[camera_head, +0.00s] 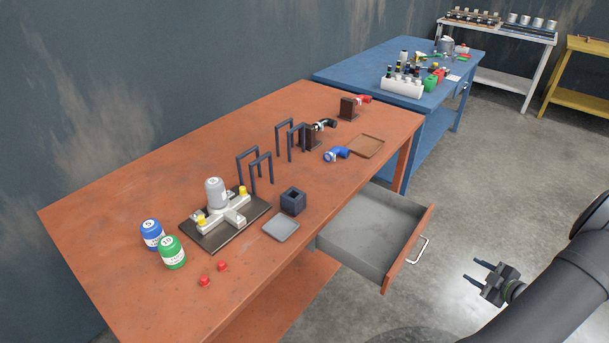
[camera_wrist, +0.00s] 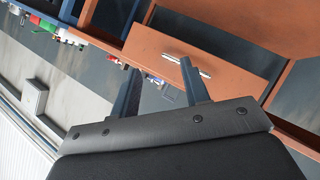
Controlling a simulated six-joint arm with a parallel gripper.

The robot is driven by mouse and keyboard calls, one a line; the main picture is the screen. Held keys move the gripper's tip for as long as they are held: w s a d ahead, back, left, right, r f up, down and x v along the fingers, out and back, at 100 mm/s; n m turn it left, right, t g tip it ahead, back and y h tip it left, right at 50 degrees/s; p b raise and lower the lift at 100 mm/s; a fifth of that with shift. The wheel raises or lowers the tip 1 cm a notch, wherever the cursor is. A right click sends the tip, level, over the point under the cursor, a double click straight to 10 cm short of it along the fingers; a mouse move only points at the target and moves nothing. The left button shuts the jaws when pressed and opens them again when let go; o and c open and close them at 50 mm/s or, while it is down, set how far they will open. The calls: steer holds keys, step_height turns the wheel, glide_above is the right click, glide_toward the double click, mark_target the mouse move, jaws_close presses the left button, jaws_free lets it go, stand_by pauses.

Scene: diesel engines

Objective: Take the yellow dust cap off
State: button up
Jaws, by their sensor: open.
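Two yellow dust caps show in the head view. One yellow cap (camera_head: 243,190) sits on the far right port of the pale filter head, and another yellow cap (camera_head: 201,220) sits on its near left port. The filter head (camera_head: 232,212) stands on a dark base plate with a grey canister (camera_head: 215,193) upright on it. My gripper (camera_head: 477,271) is open and empty, over the floor to the right of the orange bench, well apart from the caps. In the wrist view my gripper (camera_wrist: 160,92) points toward the bench's drawer front, and no yellow cap is visible there.
The drawer (camera_head: 375,230) stands open from the orange bench (camera_head: 120,215). Dark frames (camera_head: 260,168), a dark block (camera_head: 293,201) and a grey tray (camera_head: 281,228) stand nearby.

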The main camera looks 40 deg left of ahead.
steer(key=w+r+n+t+h, duration=0.2)
steer(key=w+r+n+h, duration=0.3)
steer(key=w, duration=0.6)
steer(key=w+a+r+n+t+h, duration=0.1)
steer(key=w+a+r, duration=0.3)
steer(key=a, duration=0.5)
steer(key=w+a+r+n+t, duration=0.1)
steer(key=w+a, duration=0.5)
steer(key=a, duration=0.2)
steer(key=s+a+r, duration=0.2)
steer(key=a+r, duration=0.1)
steer(key=a, duration=0.8)
steer(key=s+a+r+h, duration=0.1)
steer(key=s+a+r, duration=0.15)
steer(key=a, duration=0.85)
steer(key=s+a+r, duration=0.2)
steer(key=a+r, duration=0.2)
steer(key=a, duration=0.7)
steer(key=s+a+r+n+g, duration=0.1)
steer(key=s+a+r+g, duration=0.1)
steer(key=s+a, duration=1)
steer(key=s+a+r+n+g, duration=0.1)
steer(key=s+a+r+g, duration=0.15)
steer(key=s+a, duration=0.95)
steer(key=g+h, duration=0.4)
steer(key=g, duration=0.2)
glide_above(201, 217)
steer(key=shift+a+f, duration=0.1)
steer(key=shift+f, duration=5.4)
